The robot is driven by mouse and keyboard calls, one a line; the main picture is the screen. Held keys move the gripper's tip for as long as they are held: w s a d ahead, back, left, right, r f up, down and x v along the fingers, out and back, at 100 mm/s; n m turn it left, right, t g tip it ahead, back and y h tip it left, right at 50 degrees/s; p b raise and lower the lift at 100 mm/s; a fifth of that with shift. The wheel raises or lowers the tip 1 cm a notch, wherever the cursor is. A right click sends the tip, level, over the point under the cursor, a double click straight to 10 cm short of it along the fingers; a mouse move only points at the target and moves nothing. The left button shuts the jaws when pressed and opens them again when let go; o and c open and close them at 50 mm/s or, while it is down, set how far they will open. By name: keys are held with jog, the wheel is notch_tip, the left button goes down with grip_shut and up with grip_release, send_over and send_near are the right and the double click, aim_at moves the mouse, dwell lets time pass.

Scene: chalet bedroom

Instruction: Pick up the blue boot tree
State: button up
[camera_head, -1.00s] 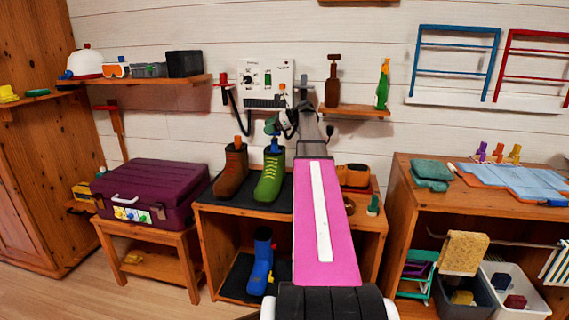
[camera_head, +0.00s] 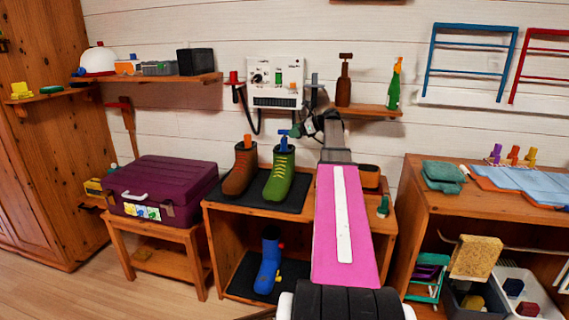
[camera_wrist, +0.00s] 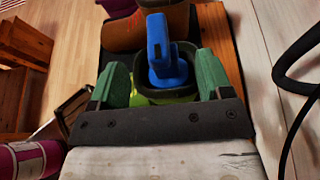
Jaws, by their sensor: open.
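The blue boot tree (camera_head: 284,144) stands in the green boot (camera_head: 279,180), with its top sticking out of the boot's opening. In the wrist view the blue boot tree (camera_wrist: 163,52) appears between the two green fingers of my gripper (camera_wrist: 163,82), with a gap on each side. My gripper (camera_head: 297,130) is open and empty, just above and beside the boot tree's top in the head view. Its exact height over the boot tree is hard to tell. The lower part of the boot tree is hidden inside the boot.
A brown boot (camera_head: 240,170) with an orange boot tree stands left of the green one on the dark mat of the wooden shelf unit (camera_head: 215,236). A blue boot (camera_head: 268,262) stands below. A white wall device (camera_head: 274,82) with a hanging cord is behind my gripper.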

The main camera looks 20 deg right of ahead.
aim_at(285, 135)
jog(key=shift+x, duration=2.65)
grip_shut()
